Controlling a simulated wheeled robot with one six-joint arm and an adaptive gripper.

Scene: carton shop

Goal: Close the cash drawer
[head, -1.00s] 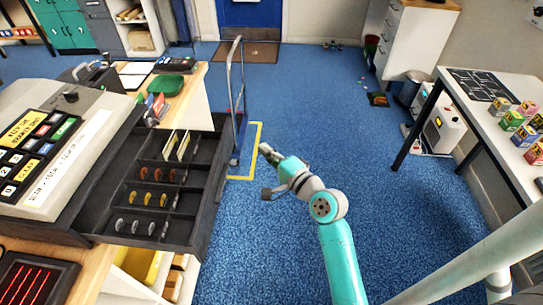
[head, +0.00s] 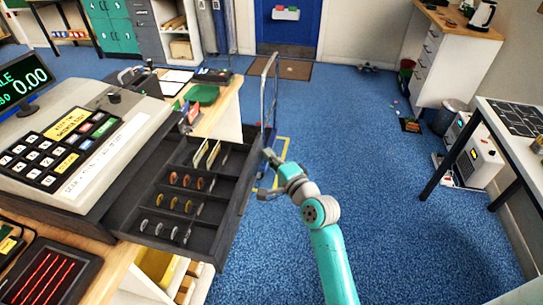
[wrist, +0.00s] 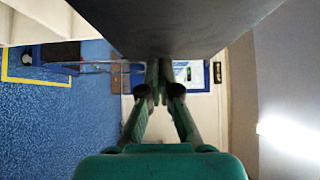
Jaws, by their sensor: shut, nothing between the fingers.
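The cash drawer (head: 222,238) is black and stands pulled out from under the cash register (head: 75,140) on the left counter. Its compartments hold upright notes and rows of coins. My gripper (head: 268,154) is shut and empty, just right of the drawer's outer front panel in the head view. In the wrist view, my gripper (wrist: 160,75) points at a dark surface (wrist: 170,25) that fills the top, likely the drawer. Its fingertips are close to or under that surface's edge; I cannot tell if they touch.
A wheeled trolley (head: 270,90) stands behind my gripper by a yellow floor marking. A green tray (head: 203,95) lies on the counter. A table (head: 520,140) stands at the right. Blue floor (head: 370,150) between is clear.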

